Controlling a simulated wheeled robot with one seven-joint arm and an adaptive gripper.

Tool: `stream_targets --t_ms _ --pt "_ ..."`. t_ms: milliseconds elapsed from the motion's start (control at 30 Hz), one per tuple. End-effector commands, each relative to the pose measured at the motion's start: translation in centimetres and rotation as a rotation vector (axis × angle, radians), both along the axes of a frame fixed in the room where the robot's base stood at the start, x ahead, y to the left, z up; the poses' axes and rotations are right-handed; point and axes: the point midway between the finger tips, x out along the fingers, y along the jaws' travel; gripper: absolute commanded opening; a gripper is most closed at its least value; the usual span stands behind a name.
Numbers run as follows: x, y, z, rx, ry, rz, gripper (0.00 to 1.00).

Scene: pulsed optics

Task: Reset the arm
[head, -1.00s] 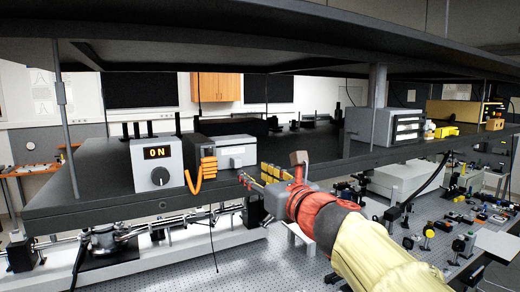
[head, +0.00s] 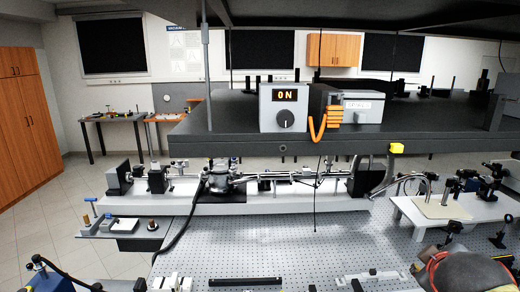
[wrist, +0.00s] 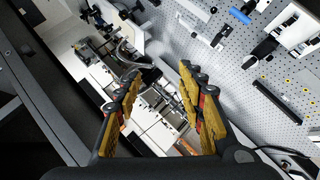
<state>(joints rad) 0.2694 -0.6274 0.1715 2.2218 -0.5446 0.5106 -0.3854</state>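In the wrist view, my gripper (wrist: 162,108) is open, with its two yellow-padded fingers spread apart and nothing between them. It points down over the optical table, where equipment shows below and between the fingers.
A control box (head: 285,108) reading "ON" stands on the dark shelf (head: 235,142), beside a grey box (head: 352,106) and an orange coiled cable (head: 321,126). The perforated optical table (head: 290,240) below carries many optics. Tiled floor (head: 85,220) is open at left.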

Motion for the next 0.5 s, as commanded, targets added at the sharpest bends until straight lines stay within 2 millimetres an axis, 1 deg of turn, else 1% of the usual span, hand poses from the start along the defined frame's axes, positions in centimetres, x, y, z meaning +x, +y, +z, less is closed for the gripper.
stream_targets --t_ms 33,67,100,167,200,267,300,400,500 --pt "-1.6 1.4 -3.6 0.118 0.007 -0.066 0.39" --pt "-2.5 2.2 -5.3 0.190 0.015 -0.107 0.39" --pt "-3.8 3.4 -7.5 0.280 0.026 -0.160 0.39" --pt "-5.6 5.5 -10.7 0.405 0.051 -0.232 0.39" --pt "-6.9 6.9 -12.7 0.482 0.070 -0.275 0.39" --pt "-8.7 9.3 -15.8 0.589 0.103 -0.327 0.39" --pt "-9.9 10.9 -17.7 0.651 0.128 -0.353 0.39" --pt "-12.3 14.8 -22.0 0.758 0.188 -0.353 0.39" --pt "-12.9 16.6 -24.0 0.786 0.194 -0.311 0.39"
